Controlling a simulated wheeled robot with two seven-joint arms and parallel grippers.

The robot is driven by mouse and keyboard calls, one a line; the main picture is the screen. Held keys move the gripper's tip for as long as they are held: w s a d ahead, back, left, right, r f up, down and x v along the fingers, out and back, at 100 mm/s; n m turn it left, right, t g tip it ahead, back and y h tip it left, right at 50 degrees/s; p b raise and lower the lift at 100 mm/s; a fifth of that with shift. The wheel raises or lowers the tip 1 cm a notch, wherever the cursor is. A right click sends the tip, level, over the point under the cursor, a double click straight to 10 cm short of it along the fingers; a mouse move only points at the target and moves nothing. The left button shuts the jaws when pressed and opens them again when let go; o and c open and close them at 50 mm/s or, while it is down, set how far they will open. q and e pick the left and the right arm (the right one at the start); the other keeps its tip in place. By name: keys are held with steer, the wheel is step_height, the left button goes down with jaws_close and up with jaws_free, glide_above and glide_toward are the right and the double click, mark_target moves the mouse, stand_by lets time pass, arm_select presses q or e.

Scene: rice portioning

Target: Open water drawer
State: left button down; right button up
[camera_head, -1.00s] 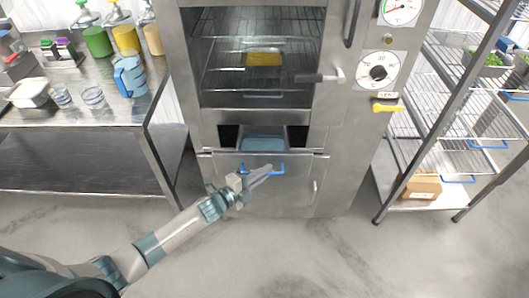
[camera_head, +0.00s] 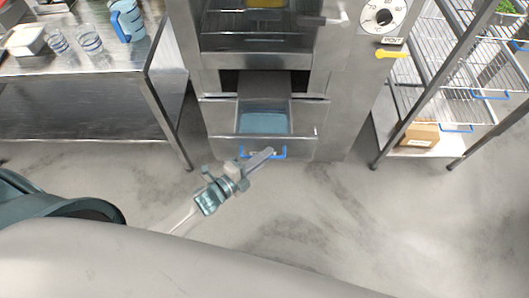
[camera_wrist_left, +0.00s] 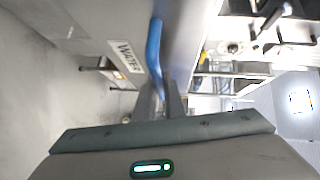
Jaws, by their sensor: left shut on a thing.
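The water drawer (camera_head: 224,116) is pulled out from the lower part of the steel cabinet, with blue water (camera_head: 263,123) visible inside it. Its blue handle (camera_head: 281,154) is on the drawer's front. My left gripper (camera_head: 268,153) is shut on the handle. In the left wrist view the blue handle (camera_wrist_left: 154,48) runs up from between the fingers (camera_wrist_left: 164,98), beside a label reading WATER (camera_wrist_left: 126,56) on the drawer front. My right gripper is not in view.
The steel cabinet (camera_head: 335,95) stands behind the drawer. A steel table (camera_head: 95,60) with glasses and a blue jug (camera_head: 126,20) is on the left. A wire shelf rack (camera_head: 440,90) with a cardboard box (camera_head: 417,133) is on the right. The floor (camera_head: 340,215) in front is clear.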

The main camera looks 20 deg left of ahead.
arm_select(q)
steer(key=c, duration=1.9)
jaws_free()
steer(key=shift+o, duration=0.2)
steer(key=shift+s+a, duration=0.1)
steer(key=shift+s, duration=0.05)
steer(key=b+v, duration=0.5)
steer(key=v, duration=1.2)
